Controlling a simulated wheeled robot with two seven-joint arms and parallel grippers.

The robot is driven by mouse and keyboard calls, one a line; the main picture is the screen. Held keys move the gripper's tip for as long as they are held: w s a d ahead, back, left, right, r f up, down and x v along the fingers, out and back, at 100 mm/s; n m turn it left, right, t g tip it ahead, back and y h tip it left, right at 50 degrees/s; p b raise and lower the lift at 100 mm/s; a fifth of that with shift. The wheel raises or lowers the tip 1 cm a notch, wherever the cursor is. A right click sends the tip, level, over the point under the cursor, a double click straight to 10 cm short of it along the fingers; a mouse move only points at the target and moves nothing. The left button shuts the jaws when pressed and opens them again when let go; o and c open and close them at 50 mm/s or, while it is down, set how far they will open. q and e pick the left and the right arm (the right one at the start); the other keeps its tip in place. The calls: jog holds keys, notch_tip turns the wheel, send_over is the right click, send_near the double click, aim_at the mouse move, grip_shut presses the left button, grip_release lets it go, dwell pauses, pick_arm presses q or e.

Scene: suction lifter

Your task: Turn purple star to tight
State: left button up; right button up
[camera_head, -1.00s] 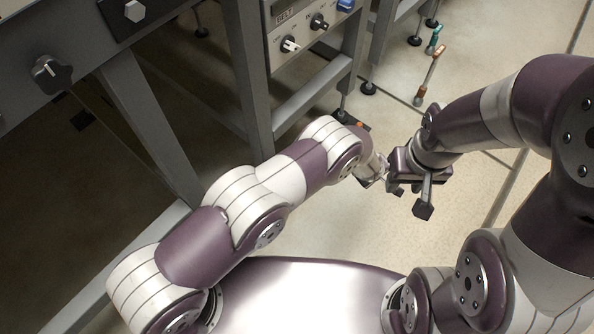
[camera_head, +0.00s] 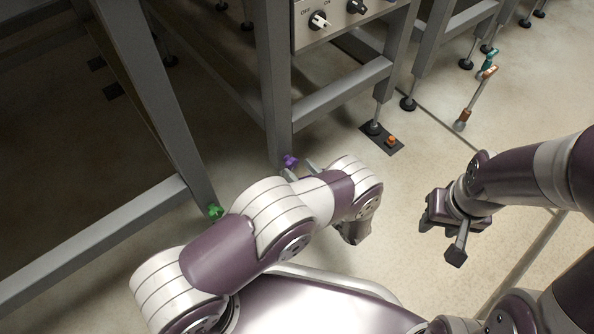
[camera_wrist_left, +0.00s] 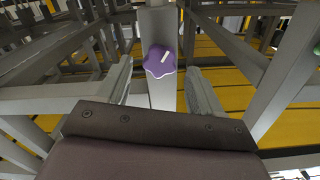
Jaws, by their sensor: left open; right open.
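The purple star knob (camera_head: 290,161) is low on a grey frame leg in the head view. In the left wrist view the purple star (camera_wrist_left: 160,61) sits on a grey post, with a short white mark slanting to the upper right. My left gripper (camera_wrist_left: 163,88) is open, its two fingers on either side of the star's line and the star ahead between them, with no visible contact. In the head view its fingers (camera_head: 301,170) show beside the star, and my arm hides the rest. My right gripper (camera_head: 442,232) is open and empty over the floor at right.
A green star knob (camera_head: 215,212) is on another frame leg to the left. Grey beams (camera_head: 330,92) and legs crowd the left and back. A panel with a white OFF/ON knob (camera_head: 319,20) is above. Floor between the grippers is clear.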

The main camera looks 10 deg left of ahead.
pick_arm(q)
jog(key=shift+x, duration=1.1)
jog(key=c, duration=1.1)
jog(key=shift+o, duration=0.2)
